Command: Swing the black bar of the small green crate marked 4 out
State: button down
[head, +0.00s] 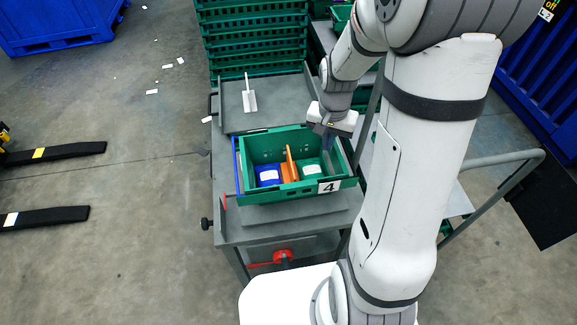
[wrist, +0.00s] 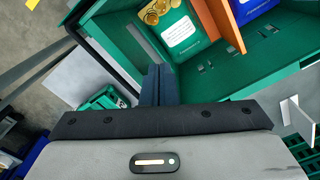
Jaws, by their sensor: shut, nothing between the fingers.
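The small green crate (head: 262,191) with the white number 4 label (head: 329,187) sits on a grey cart. Its wall also shows in the wrist view (wrist: 262,72). My gripper (head: 328,146) is over the crate's right side in the head view. In the wrist view its dark fingers (wrist: 158,82) are shut and empty, beside the crate's corner; I cannot tell whether they touch it.
An orange divider (head: 290,164) stands in the crate between a blue container (head: 268,176) and a green container (head: 312,170). Stacked green crates (head: 252,40) stand behind. A grey tray with a white upright piece (head: 249,96) lies behind the crate. Red handle (head: 284,257) is at the front.

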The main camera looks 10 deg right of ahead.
dwell(0.3)
notch_tip(320, 180, up, 8)
jog(key=a+p, duration=0.1)
jog(key=p, duration=0.4)
jog(key=shift+p, duration=0.4)
jog(key=s+a+r+n+t+b, duration=0.1)
jog(key=s+r+n, duration=0.2)
jog(key=s+r, duration=0.2)
jog(key=s+a+r+n+t+b, duration=0.2)
jog(key=s+r, duration=0.3)
jog(key=s, duration=0.4)
jog(key=shift+s+a+r+n, duration=0.15)
jog(key=shift+s+r+n, duration=0.15)
jog(key=shift+n, duration=0.3)
